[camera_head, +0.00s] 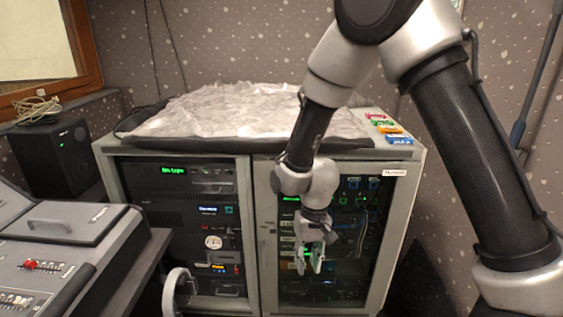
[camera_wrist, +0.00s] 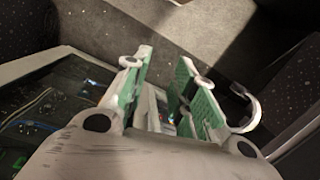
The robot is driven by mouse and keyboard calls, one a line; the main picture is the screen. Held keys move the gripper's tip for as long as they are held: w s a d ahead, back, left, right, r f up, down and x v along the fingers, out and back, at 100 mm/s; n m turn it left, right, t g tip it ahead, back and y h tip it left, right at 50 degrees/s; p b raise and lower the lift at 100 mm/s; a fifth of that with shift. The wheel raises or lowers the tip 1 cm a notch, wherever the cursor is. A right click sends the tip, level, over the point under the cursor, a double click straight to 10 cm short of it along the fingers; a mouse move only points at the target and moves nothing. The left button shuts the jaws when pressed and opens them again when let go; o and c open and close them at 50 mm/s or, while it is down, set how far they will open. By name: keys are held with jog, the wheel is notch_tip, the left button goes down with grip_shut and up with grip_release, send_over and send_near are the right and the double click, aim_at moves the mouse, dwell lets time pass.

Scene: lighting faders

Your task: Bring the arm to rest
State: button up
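My gripper (camera_head: 312,260) hangs in front of the right-hand glass door of the equipment cabinet (camera_head: 246,235), pointing downward. In the wrist view my gripper (camera_wrist: 166,85) shows two green-padded fingers with a clear gap between them. It is open, and nothing is held between the fingers. My arm is bent, with the upper links reaching in from the upper right and the forearm dropping down to the wrist. The lighting console (camera_head: 70,240) with its faders (camera_head: 42,265) stands at the lower left, apart from my gripper.
A crumpled grey cloth (camera_head: 240,110) covers the cabinet top, beside small coloured boxes (camera_head: 390,128). A black speaker (camera_head: 55,157) stands at the left. A curved chair-like handle (camera_head: 175,290) rises at the bottom, left of my gripper.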

jog(key=s+d+r+t, duration=0.2)
jog(key=s+d+r, duration=0.2)
jog(key=d+r, duration=0.5)
jog(key=s+d+r+m+t, duration=0.1)
jog(key=s+d+r, duration=0.4)
jog(key=d+r, duration=0.5)
jog(key=s+d+r+m+t, duration=0.1)
jog(key=s+d+r, duration=0.3)
jog(key=d+r, duration=0.6)
jog(key=shift+s+d+r+t+h, duration=0.25)
jog(key=shift+s+r+t+h, duration=0.15)
jog(key=shift+r+t, duration=0.5)
jog(key=shift+o, duration=0.6)
jog(key=shift+f, duration=0.1)
